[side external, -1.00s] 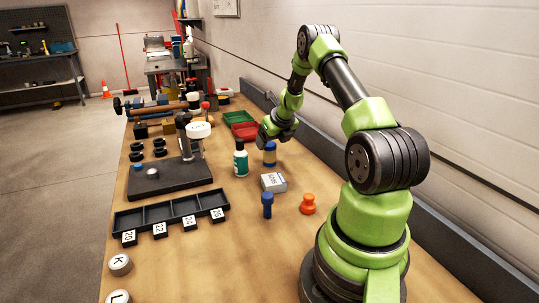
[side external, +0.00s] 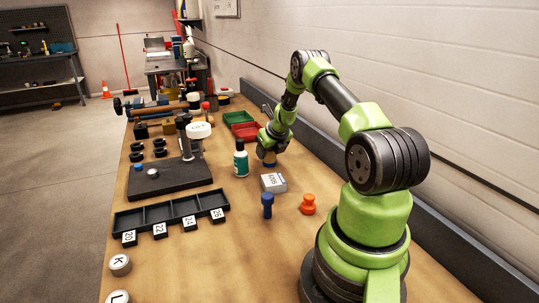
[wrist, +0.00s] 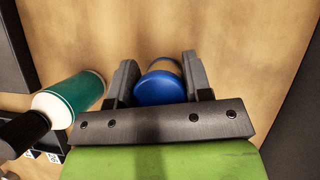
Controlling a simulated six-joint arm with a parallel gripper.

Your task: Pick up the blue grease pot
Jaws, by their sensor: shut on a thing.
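The blue grease pot (wrist: 160,88) is between my gripper's two fingers in the wrist view, with its blue lid facing the camera and a tan band below it. My gripper (wrist: 160,80) is shut on it. In the side view my gripper (side external: 268,153) is over the pot from above, and only the blue lower part of the pot (side external: 269,164) shows below the fingers. The pot appears upright, at or very near the bench top; I cannot tell whether it touches.
A green-and-white bottle (side external: 241,160) stands close to the left of my gripper. A small grey box (side external: 273,183), a blue peg-like piece (side external: 267,204) and an orange piece (side external: 308,204) stand nearer the camera. Red (side external: 245,131) and green bins lie behind. A dark rail (side external: 325,141) runs along the right.

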